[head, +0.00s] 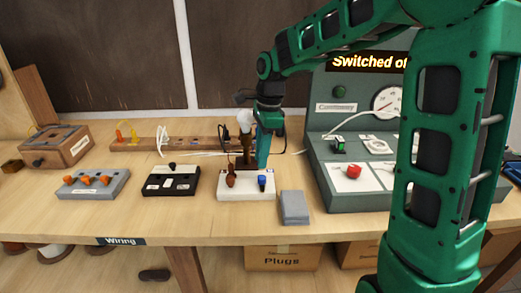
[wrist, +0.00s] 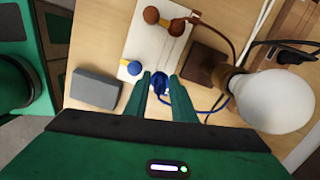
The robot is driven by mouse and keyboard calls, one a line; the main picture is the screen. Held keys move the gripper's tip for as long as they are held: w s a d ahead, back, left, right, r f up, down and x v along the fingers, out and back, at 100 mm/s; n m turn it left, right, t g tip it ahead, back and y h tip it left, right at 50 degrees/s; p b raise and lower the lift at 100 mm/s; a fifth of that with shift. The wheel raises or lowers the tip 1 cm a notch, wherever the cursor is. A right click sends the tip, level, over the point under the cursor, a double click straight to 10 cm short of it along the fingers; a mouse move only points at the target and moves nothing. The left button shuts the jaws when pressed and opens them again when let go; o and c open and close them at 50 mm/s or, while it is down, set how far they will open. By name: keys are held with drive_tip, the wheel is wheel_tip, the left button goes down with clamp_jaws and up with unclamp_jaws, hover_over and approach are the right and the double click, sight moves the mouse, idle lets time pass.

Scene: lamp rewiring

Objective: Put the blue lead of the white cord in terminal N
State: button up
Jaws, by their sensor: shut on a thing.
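The white terminal block (head: 246,196) stands near the table's front edge, with a brown knob (head: 231,179) at left and a blue knob (head: 262,182) at right. The block (wrist: 156,45) and blue knob (wrist: 133,68) also show in the wrist view. My gripper (head: 263,164) points down just behind the blue-knob side. In the wrist view my gripper (wrist: 161,80) is shut on the blue lead (wrist: 159,86), at the block's edge. Blue wire trails right from it. A brown lead (wrist: 194,17) meets the block's brown side. Whether the blue tip is inside terminal N is hidden by the fingers.
A lamp bulb (wrist: 272,102) and a brown wooden block (wrist: 205,64) stand close behind the terminal block. A grey block (head: 294,207) is at its right, a black switch unit (head: 171,181) at its left. The testing console (head: 330,180) stands further right, reading "Switched of".

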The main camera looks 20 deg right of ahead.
drive_tip(key=shift+f, duration=1.65)
drive_tip(key=shift+s+a+f, duration=0.1)
drive_tip(key=shift+f, duration=0.35)
idle(0.5)
drive_tip(key=o, duration=1.1)
